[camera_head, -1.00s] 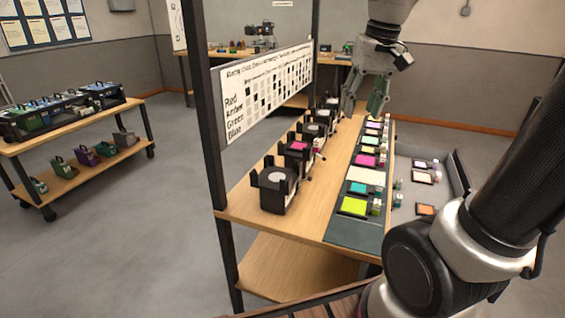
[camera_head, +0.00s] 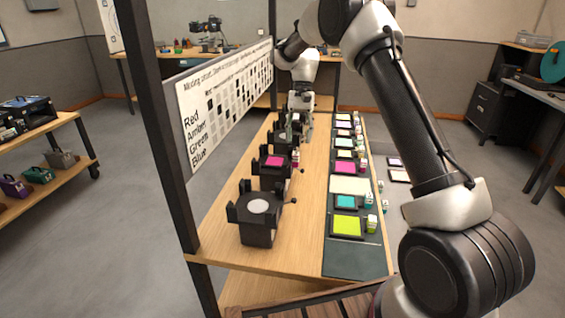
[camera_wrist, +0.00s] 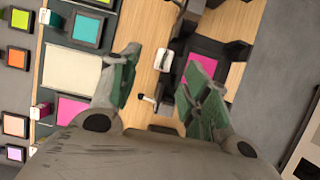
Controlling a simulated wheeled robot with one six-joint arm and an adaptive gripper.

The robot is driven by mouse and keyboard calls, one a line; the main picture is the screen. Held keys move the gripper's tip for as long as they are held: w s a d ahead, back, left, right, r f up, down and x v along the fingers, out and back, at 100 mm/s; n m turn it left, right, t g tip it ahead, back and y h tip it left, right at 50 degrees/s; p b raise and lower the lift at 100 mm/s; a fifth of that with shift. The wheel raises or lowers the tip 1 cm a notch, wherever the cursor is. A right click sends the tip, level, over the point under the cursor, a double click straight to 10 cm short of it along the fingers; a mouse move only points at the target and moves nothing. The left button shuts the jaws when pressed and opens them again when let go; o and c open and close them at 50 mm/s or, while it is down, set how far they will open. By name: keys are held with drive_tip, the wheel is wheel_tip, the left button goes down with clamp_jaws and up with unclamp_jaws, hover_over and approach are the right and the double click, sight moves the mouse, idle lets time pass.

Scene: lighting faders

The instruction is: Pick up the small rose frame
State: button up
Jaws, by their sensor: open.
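A magenta-rose square in a dark frame (camera_head: 344,168) lies on the dark mat; a rose square also shows in the wrist view (camera_wrist: 74,110), left of my gripper. Another rose square (camera_head: 274,161) sits in a black holder (camera_head: 274,180); a similar one shows in the wrist view (camera_wrist: 204,68), partly behind my right finger. I cannot tell which is the small rose frame. My gripper (camera_wrist: 163,80) is open with nothing held, above the strip between mat and holders. In the head view it is at the far part of the bench (camera_head: 297,120), partly hidden.
More black holders (camera_head: 258,232) stand in a row on the wooden bench (camera_head: 219,250). Coloured frames and small blocks fill the mat (camera_head: 352,262). A white chart board (camera_head: 225,95) and dark post (camera_head: 155,130) stand left. A small white block (camera_wrist: 163,60) shows between my fingers.

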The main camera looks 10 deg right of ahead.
sight(296, 152)
drive_tip(key=x, duration=0.6)
drive_tip(key=shift+w+a, duration=0.15)
drive_tip(key=shift+a, duration=0.05)
clamp_jaws()
